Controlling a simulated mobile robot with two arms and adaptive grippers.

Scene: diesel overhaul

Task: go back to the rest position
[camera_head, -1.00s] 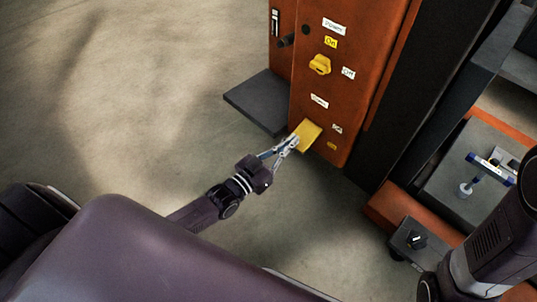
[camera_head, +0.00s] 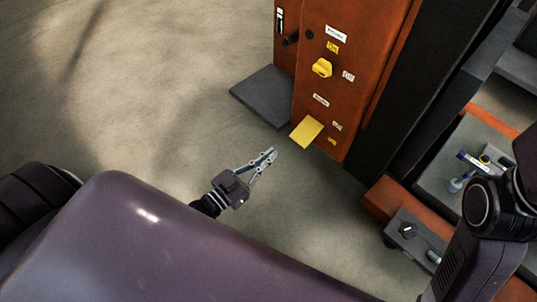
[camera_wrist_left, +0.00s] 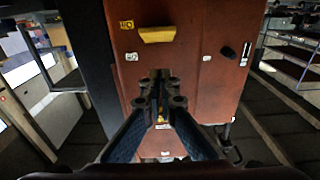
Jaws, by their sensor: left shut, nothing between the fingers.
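My left gripper (camera_head: 266,160) is shut and empty, over the bare floor in front of the orange control cabinet (camera_head: 350,60). It is apart from the yellow lever plate (camera_head: 307,132) low on the cabinet front. A yellow rotary knob (camera_head: 321,68) sits higher on the same face, among small white and yellow labels. In the left wrist view, the gripper's fingers (camera_wrist_left: 160,85) are together in front of the orange cabinet (camera_wrist_left: 200,35), with a yellow handle (camera_wrist_left: 157,34) above them.
A dark grey plate (camera_head: 262,96) juts out at the cabinet's left foot. A grey bench (camera_head: 450,160) with a blue-handled tool (camera_head: 470,160) stands at the right, near my right arm. The floor (camera_head: 120,110) to the left is clear.

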